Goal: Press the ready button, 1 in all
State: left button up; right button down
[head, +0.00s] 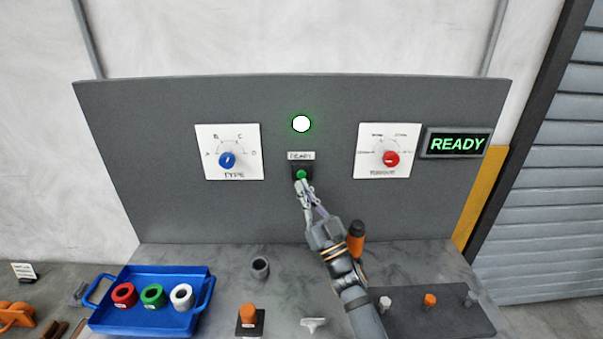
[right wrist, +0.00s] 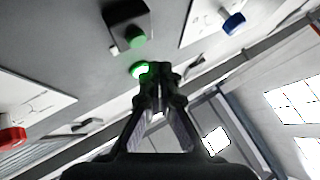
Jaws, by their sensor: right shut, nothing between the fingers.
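The green ready button (head: 301,174) sits in a dark housing in the middle of the grey panel, under a small label. It also shows in the right wrist view (right wrist: 135,40), which sees the panel upside down. My right gripper (head: 299,185) is shut and empty, its fingertips just below the button in the head view. A round lamp (head: 301,124) above the button glows white with a green rim. My left gripper is out of view.
The TYPE dial's blue knob (head: 227,160) is left of the button, a red knob (head: 391,159) right. A READY sign (head: 457,144) is lit green. Below are a blue tray (head: 150,276) with rings, a grey cup (head: 260,267), and an orange-topped piece (head: 248,315).

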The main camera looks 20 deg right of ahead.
jog(key=s, duration=0.1)
jog(key=s+p, duration=0.1)
jog(key=s, duration=0.1)
jog(key=shift+a, duration=0.4)
